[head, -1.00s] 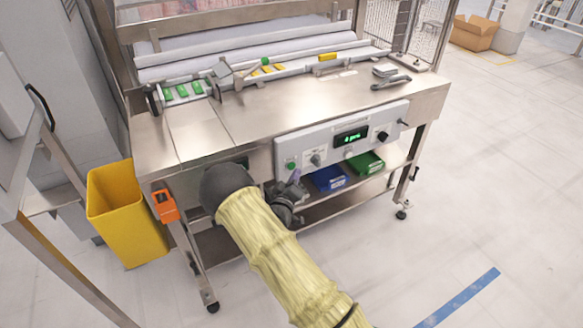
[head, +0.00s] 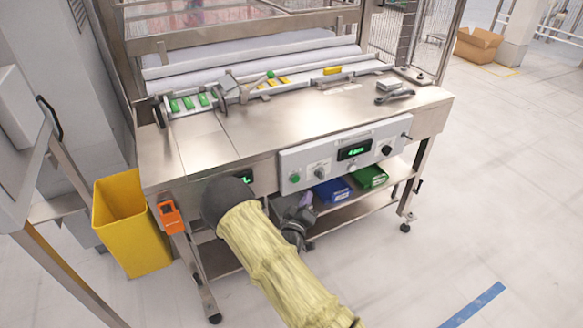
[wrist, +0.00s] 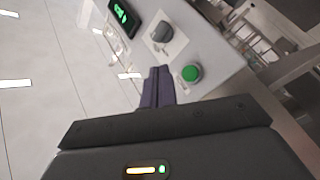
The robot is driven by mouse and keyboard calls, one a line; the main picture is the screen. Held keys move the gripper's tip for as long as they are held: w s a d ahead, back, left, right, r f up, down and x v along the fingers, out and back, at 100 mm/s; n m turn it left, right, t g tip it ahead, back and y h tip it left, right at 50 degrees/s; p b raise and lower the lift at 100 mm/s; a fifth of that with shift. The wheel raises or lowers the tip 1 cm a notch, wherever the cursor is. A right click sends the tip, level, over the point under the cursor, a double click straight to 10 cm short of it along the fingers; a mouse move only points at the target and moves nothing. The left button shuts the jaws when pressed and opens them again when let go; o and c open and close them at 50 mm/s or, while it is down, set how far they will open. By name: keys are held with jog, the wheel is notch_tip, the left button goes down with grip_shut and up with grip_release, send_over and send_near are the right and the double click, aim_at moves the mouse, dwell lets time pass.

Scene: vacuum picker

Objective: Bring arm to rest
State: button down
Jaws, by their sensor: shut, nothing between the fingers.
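My arm in its pale yellow sleeve reaches up from the bottom of the head view towards the front of the steel machine table (head: 200,150). My gripper (head: 305,200) shows small and partly hidden behind the arm, just below the control panel (head: 340,155). In the wrist view the two dark fingers (wrist: 157,85) are together with nothing between them. The fingers point towards the panel's green button (wrist: 191,73) and grey knob (wrist: 162,32). They look apart from the panel.
A yellow bin (head: 130,230) stands left of the table. Blue (head: 332,190) and green (head: 370,176) trays sit on the lower shelf beside my gripper. An orange box (head: 170,216) is on the table's left front. The floor at right is open, with a blue stripe (head: 473,305).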

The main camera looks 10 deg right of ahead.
jog(key=s+r+m+g+y, duration=0.2)
jog(key=s+r+g+y, duration=0.35)
jog(key=s, duration=0.85)
jog(key=s+r+m+g+y, duration=0.25)
jog(key=s+r+g, duration=0.6)
jog(key=s, duration=0.55)
jog(key=w+p+v, duration=0.2)
jog(key=p+v, duration=0.6)
jog(key=p, duration=0.1)
jog(key=w+d+r+p+v, duration=0.1)
jog(key=w+p+v, duration=0.1)
jog(key=p+v, duration=0.7)
jog(key=shift+w+d+r+y+p, duration=0.3)
jog(key=shift+y+p, duration=0.1)
jog(key=shift+p, duration=0.3)
jog(key=shift+a+f, duration=0.1)
